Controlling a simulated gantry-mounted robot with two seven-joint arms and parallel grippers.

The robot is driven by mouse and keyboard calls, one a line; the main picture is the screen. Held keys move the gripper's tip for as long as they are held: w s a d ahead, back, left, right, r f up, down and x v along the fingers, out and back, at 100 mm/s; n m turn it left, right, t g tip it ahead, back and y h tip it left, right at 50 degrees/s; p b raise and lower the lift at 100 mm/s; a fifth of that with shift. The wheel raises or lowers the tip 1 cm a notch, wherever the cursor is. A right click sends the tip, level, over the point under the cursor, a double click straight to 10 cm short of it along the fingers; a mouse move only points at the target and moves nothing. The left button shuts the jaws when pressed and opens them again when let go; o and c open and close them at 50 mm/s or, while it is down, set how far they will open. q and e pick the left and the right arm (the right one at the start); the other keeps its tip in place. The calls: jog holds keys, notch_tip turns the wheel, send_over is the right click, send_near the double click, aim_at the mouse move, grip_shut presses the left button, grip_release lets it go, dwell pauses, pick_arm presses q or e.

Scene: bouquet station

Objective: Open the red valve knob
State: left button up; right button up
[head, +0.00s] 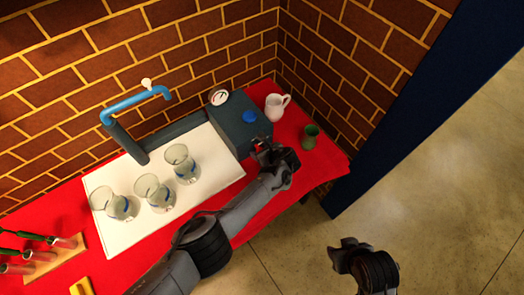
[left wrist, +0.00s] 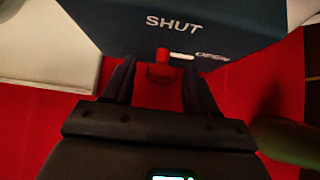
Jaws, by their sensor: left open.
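The red valve knob (left wrist: 163,54) is on the front of a dark blue-grey box (left wrist: 225,22) marked SHUT above and OPEN at the right. A white bar (left wrist: 182,57) beside the knob points right, towards OPEN. My left gripper (left wrist: 160,78) is open, with one finger on each side of the knob. I cannot tell whether the fingers touch it. In the head view my left gripper (head: 262,146) is at the front of the box (head: 238,122) and largely hides the knob. My right gripper (head: 348,250) is away from the table; its jaw state is unclear.
A red-covered table (head: 322,172) stands against brick walls. Several glass vases (head: 182,164) stand on a white tray (head: 222,178) left of the box. A white pitcher (head: 276,107) and a green cup (head: 310,137) stand at its right. A blue pipe (head: 135,104) rises behind.

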pick_arm(q)
jog(key=shift+r, duration=0.1)
jog(key=shift+s+d+r+p, duration=0.15)
jog(key=shift+r+p, duration=0.1)
jog(key=shift+p, duration=0.1)
jog(key=p+v, duration=0.6)
jog(key=v, duration=0.4)
jog(key=shift+s, duration=0.1)
